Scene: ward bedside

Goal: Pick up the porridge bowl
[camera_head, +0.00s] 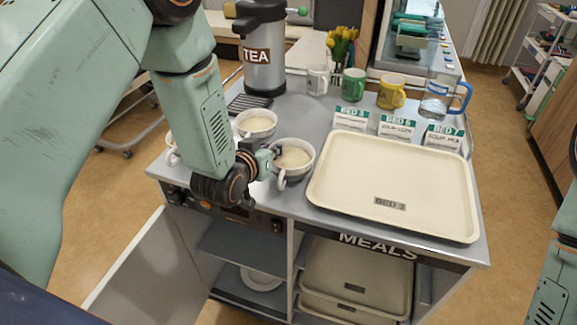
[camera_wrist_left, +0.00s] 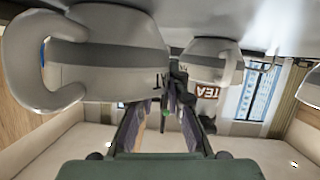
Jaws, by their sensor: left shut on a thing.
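A pale two-tone bowl (camera_head: 300,171) of cream-coloured porridge stands upright near the front edge of the trolley top, its looped handle towards the front. My left gripper (camera_head: 271,158) is at the left side of this bowl, shut on it; the exact grip point is hard to see. In the left wrist view, which looks upside down, the bowl (camera_wrist_left: 110,65) fills the upper left with its big handle and part of a printed word. My left fingers (camera_wrist_left: 172,112) meet its edge there. My right gripper is out of view.
A second filled bowl (camera_head: 256,134) stands just behind; another (camera_head: 171,154) is partly hidden by my arm. A cream tray (camera_head: 425,217) lies close on the right. A tea urn (camera_head: 263,60), mugs (camera_head: 391,92), a jug (camera_head: 436,100) and bed cards (camera_head: 397,128) stand behind.

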